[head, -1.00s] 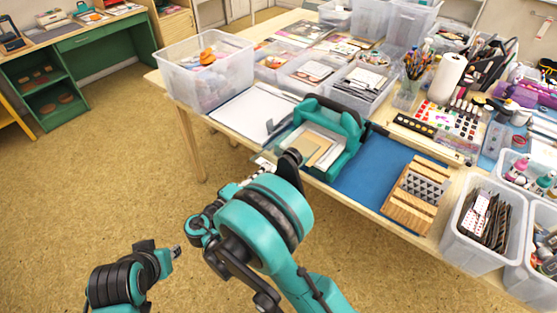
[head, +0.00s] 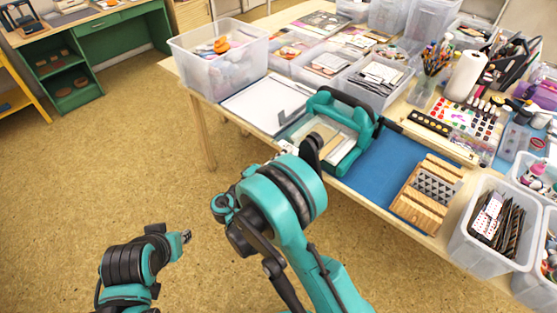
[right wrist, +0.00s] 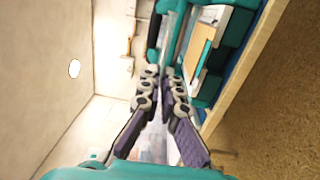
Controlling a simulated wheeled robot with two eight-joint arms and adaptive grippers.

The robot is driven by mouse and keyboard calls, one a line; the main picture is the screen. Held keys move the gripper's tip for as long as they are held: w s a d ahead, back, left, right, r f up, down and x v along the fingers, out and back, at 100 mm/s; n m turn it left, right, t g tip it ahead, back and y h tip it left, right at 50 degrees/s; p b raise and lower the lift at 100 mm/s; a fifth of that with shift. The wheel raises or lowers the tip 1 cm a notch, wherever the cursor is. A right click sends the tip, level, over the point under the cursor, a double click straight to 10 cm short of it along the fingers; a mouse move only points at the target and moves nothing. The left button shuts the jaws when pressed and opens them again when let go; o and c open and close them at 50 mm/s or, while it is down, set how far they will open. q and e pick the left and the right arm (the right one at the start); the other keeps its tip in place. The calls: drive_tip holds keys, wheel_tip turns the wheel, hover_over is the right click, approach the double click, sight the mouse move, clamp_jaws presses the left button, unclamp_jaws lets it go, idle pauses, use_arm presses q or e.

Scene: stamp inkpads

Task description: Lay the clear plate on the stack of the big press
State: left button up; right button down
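The big press (head: 364,124) is a teal frame standing at the table's front edge. A stack with a pale sheet and a tan layer (head: 325,134) lies inside it, partly hidden by my right arm. My right gripper (head: 287,146) is at the press's front left, mostly hidden behind its own arm. In the right wrist view its two fingers (right wrist: 162,72) point at the press (right wrist: 240,25), with a narrow gap between the tips. I cannot make out the clear plate for certain, nor whether the fingers hold it. My left gripper (head: 187,237) is low over the floor, away from the table.
A white board (head: 262,103) lies left of the press. A blue mat (head: 375,170) and a wooden block rack (head: 425,192) are to its right. Clear bins (head: 220,65) and trays crowd the table behind. The floor in front is clear.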

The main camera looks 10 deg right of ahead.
sight(297, 145)
drive_tip(key=x, duration=0.5)
drive_tip(key=shift+f, duration=0.25)
drive_tip(key=shift+w+d+f, duration=0.1)
drive_tip(key=shift+d+f, duration=0.1)
drive_tip(key=shift+f, duration=0.55)
drive_tip(key=shift+f, duration=0.1)
drive_tip(key=shift+f, duration=0.15)
drive_tip(key=shift+w+d+f, duration=0.1)
drive_tip(key=shift+w+d+f, duration=0.3)
drive_tip(key=shift+d+f, duration=0.1)
drive_tip(key=shift+f, duration=0.15)
drive_tip(key=shift+w+d+f, duration=0.35)
drive_tip(key=shift+d+f, duration=0.05)
drive_tip(key=shift+f, duration=0.2)
